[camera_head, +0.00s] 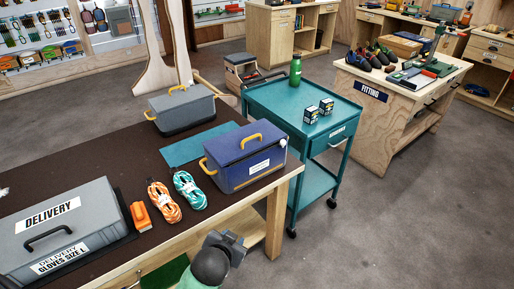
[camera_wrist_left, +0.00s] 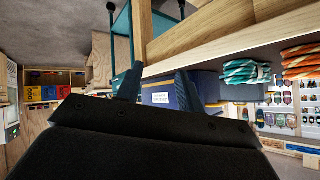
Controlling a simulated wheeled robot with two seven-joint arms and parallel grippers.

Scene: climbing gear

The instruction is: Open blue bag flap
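The blue bag (camera_head: 240,167) is a dark blue box with yellow-orange handles and a white label. It stands on the brown table near its right front corner, and its top flap (camera_head: 245,140) lies closed. In the left wrist view the bag (camera_wrist_left: 162,98) shows between and beyond my left fingers. My left gripper (camera_head: 228,243), dark grey, is low in front of the table edge, apart from the bag. My right gripper is in neither view.
On the table are a grey DELIVERY case (camera_head: 85,215), orange rope (camera_head: 163,201), turquoise rope (camera_head: 189,190), an orange item (camera_head: 139,216), a teal mat (camera_head: 200,146) and a grey box (camera_head: 181,110). A teal cart (camera_head: 270,100) stands right of the table. Open floor lies further right.

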